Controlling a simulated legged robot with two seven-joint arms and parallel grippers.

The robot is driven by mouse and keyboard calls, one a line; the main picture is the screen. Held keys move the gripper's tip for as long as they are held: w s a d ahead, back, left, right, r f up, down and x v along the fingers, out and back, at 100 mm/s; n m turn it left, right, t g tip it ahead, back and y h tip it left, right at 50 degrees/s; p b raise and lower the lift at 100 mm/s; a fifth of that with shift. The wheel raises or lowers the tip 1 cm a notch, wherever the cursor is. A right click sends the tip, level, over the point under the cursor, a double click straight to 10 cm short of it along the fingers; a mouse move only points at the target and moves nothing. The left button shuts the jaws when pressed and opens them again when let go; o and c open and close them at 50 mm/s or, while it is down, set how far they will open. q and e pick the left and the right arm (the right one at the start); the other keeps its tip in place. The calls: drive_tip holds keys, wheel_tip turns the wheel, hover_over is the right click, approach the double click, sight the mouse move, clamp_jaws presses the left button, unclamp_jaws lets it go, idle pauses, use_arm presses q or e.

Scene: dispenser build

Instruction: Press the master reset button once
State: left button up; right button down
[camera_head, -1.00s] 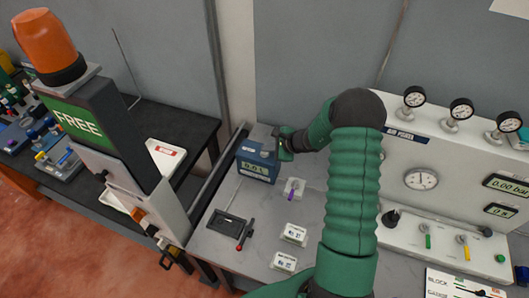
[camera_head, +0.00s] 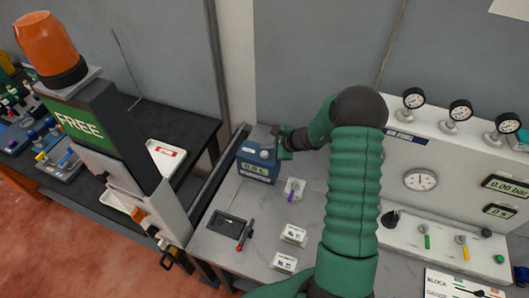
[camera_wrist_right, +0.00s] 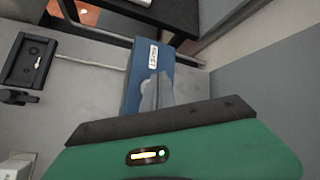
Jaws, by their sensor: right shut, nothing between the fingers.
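A blue box (camera_head: 257,165) with a digital display reading about 0.0 L stands at the back left of the grey bench. A pale label (camera_wrist_right: 153,55) shows on its top in the right wrist view; its text is too small to read surely. My right gripper (camera_head: 278,140) is shut and empty at the box's back right upper edge. In the right wrist view its closed fingers (camera_wrist_right: 157,92) lie over the box top (camera_wrist_right: 150,75). I cannot tell whether the fingertips touch it. No button shows clearly; the fingers may hide it. My left gripper is not in view.
A black tray (camera_head: 227,226), a red-tipped black lever (camera_head: 245,235), a purple-handled valve (camera_head: 293,190) and small white labelled blocks (camera_head: 294,234) sit in front of the box. A white gauge panel (camera_head: 440,175) stands at right. A post with a green FREE sign (camera_head: 80,124) stands left.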

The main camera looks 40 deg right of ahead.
sight(266, 154)
drive_tip(key=shift+r+p, duration=1.65)
drive_tip(key=shift+r, duration=0.9)
drive_tip(key=shift+f, duration=0.1)
drive_tip(key=shift+a, duration=0.1)
